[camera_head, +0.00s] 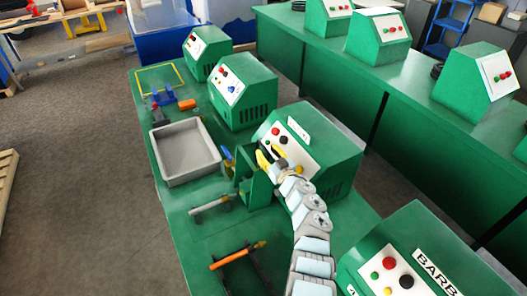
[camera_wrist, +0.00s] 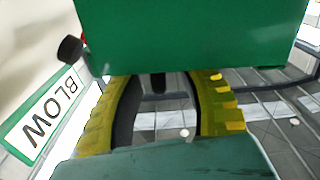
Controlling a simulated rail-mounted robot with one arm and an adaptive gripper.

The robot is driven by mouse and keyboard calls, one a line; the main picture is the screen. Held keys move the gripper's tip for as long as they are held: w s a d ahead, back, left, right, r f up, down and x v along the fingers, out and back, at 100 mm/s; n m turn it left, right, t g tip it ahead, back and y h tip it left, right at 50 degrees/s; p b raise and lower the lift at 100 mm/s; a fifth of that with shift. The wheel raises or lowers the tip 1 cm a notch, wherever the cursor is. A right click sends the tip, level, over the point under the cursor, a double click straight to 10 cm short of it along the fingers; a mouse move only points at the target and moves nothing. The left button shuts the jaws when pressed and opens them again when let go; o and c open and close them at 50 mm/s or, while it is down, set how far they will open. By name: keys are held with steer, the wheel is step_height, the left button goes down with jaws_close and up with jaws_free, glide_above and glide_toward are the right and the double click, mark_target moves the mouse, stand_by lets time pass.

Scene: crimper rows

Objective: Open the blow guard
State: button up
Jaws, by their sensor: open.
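The machine (camera_head: 325,160) in the middle of the green bench has a sloped white face with red and black buttons. A small green box-like part (camera_head: 258,186), which looks like its guard, stands at its front. My gripper (camera_head: 269,155) is just above that part, close to the face. In the wrist view, the yellow-edged fingers (camera_wrist: 163,105) are apart, with a short dark piece (camera_wrist: 158,83) between them below a green panel (camera_wrist: 195,35). I cannot tell whether they touch it. A "BLOW" label (camera_wrist: 45,118) shows at the left.
A grey tray (camera_head: 186,177) lies left of the machine. A grey-handled tool (camera_head: 210,205) and an orange-and-black tool (camera_head: 239,256) lie in front. Another machine (camera_head: 405,265) stands at the lower right, and two more (camera_head: 240,95) stand farther back.

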steer(key=shift+b+x, duration=0.95)
steer(key=shift+w+a+b, duration=0.25)
steer(key=shift+w+b, duration=0.2)
steer(key=shift+r, duration=0.1)
jaws_close()
